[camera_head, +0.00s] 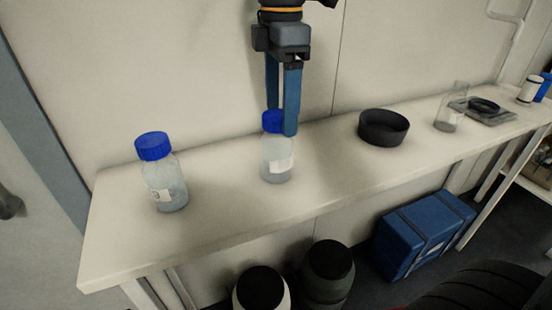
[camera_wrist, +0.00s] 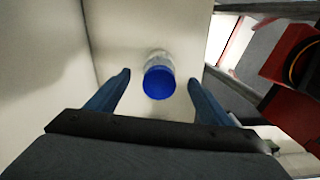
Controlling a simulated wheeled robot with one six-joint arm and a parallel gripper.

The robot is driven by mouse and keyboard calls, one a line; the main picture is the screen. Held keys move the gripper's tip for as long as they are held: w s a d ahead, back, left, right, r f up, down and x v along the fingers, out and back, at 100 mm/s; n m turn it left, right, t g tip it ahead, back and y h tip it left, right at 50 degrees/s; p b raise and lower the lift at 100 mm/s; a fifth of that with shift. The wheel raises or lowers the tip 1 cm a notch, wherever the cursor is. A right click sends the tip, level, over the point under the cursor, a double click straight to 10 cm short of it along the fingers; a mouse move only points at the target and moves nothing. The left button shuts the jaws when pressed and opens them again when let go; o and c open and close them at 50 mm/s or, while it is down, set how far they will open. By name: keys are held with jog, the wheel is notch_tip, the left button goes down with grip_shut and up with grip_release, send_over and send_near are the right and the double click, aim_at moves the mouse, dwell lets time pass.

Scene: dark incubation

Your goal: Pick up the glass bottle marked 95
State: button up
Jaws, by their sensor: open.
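Two glass bottles with blue caps stand upright on the white bench (camera_head: 225,225). One bottle (camera_head: 165,188) is at the left end, with a pale label whose marking is too small to read. The other bottle (camera_head: 277,162) stands to its right, with a blank-looking label; I cannot tell which is marked 95. My gripper (camera_head: 283,128) points down over the right bottle, its blue fingers by the cap and hiding part of it. In the wrist view the open fingers (camera_wrist: 163,92) lie either side of a blue-capped bottle (camera_wrist: 159,82), with gaps on both sides.
A black round dish (camera_head: 383,128) stands right of the bottles. Farther right are a clear flask (camera_head: 449,112), a grey device (camera_head: 483,110) and small containers (camera_head: 530,88). The wall is close behind the bench. A blue case (camera_head: 424,234) and dark-lidded drums (camera_head: 327,270) stand below.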

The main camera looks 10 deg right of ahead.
aim_at(277, 142)
jog(key=shift+a+f+p, duration=0.2)
jog(key=shift+f+p, duration=0.1)
jog(key=shift+f, duration=1.7)
jog(key=shift+a+f+p, duration=0.15)
jog(key=shift+f+p, duration=0.1)
jog(key=shift+f, duration=1.7)
jog(key=c, duration=1.5)
